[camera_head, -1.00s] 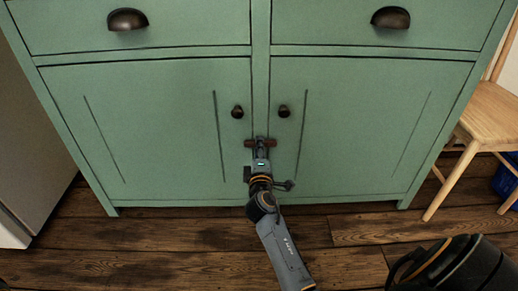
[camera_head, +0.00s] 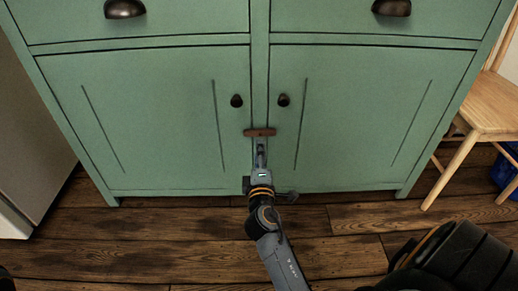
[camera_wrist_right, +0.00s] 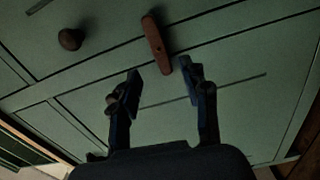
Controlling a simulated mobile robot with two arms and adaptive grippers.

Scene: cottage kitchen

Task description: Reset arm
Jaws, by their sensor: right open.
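My right gripper (camera_head: 261,155) is in front of the lower doors of a green cabinet (camera_head: 160,120), with the small brown latch bar (camera_head: 260,132) just above its tips. The bar lies level across the seam between the two doors. In the right wrist view my right gripper (camera_wrist_right: 161,78) is open, with nothing between its fingers. The latch bar (camera_wrist_right: 156,46) shows beyond the fingertips, apart from them. Both doors are shut. My left gripper is not in view.
Two dark round knobs (camera_head: 236,101) (camera_head: 284,100) sit above the latch, and cup-handled drawers are at the top. A wooden chair (camera_head: 487,105) stands at the right. A pale appliance (camera_head: 30,130) stands at the left. Wooden floor (camera_head: 130,235) lies clear before the cabinet.

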